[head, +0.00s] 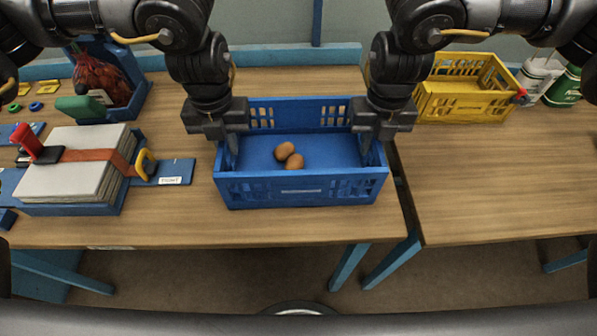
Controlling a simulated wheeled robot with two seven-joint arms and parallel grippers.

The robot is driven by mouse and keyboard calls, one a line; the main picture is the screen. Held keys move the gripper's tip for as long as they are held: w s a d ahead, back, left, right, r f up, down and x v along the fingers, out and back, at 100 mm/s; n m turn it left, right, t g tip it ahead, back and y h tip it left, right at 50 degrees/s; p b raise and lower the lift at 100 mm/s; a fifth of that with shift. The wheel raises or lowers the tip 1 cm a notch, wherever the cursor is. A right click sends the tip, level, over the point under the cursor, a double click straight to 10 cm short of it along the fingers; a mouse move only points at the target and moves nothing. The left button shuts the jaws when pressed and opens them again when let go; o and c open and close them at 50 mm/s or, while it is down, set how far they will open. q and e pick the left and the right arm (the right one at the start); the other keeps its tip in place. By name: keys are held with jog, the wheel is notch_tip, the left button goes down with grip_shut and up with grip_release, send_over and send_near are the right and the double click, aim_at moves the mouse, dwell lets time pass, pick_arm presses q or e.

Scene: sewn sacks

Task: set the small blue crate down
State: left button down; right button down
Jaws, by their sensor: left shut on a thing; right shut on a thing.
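The small blue crate (300,187) is in the middle of the head view, over the right end of the left wooden table. It looks level, and two round brown things (289,155) lie inside it. My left gripper (233,145) is shut on the crate's left end wall. My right gripper (367,145) is shut on its right end wall. The fingertips are partly hidden by the walls. Whether the crate's bottom touches the table cannot be told from this view.
A gap (405,195) separates the left table (150,232) from the right table (490,200). A yellow crate (465,105) and bottles (560,85) stand at the back right. Left are a strapped stack (70,175), a blue bin with a dark red sack (100,80) and small parts.

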pick_arm(q)
jog(key=c, duration=1.5)
grip_release()
jog(key=shift+f, duration=0.15)
pick_arm(e)
jog(key=c, duration=1.5)
grip_release()
jog(key=shift+f, duration=0.15)
pick_arm(q)
notch_tip(320, 180, up, 12)
pick_arm(e)
notch_tip(320, 180, up, 12)
